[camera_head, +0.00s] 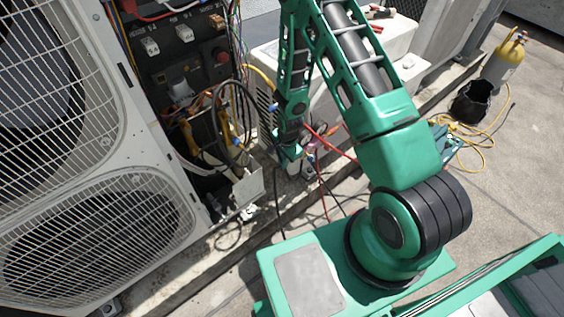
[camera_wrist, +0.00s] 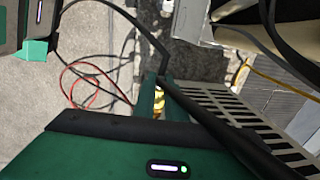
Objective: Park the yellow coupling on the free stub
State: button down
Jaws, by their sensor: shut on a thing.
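My gripper (camera_wrist: 159,92) is shut on a small yellow-gold piece, which I take to be the yellow coupling (camera_wrist: 158,103). The coupling shows only as a sliver between the two green fingers, so its ends are hidden. A thick black hose crosses close by the fingers in the wrist view; I cannot tell whether it joins the coupling. In the head view my gripper (camera_head: 288,154) hangs low, right of the open condenser cabinet, and the coupling cannot be made out. A small pale metal fitting (camera_wrist: 167,8) shows at the top of the wrist view. I cannot tell which piece is the free stub.
The open electrical cabinet (camera_head: 182,60) has loose wires and hoses. A large fan condenser (camera_head: 110,160) stands at left. Red hoses (camera_head: 335,149) run near my gripper. A yellow cylinder (camera_head: 503,62) and black bucket (camera_head: 470,101) stand at right on open concrete.

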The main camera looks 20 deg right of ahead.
jog(key=shift+w+d, duration=0.15)
jog(key=shift+d, duration=0.25)
dwell(0.4)
jog(key=c, duration=1.7)
grip_release()
jog(key=a, duration=0.2)
jog(key=s+a, duration=0.1)
jog(key=a, duration=0.2)
jog(key=s+a, duration=0.1)
jog(key=a, duration=0.1)
jog(key=shift+s+a, duration=0.15)
jog(key=shift+s, duration=0.05)
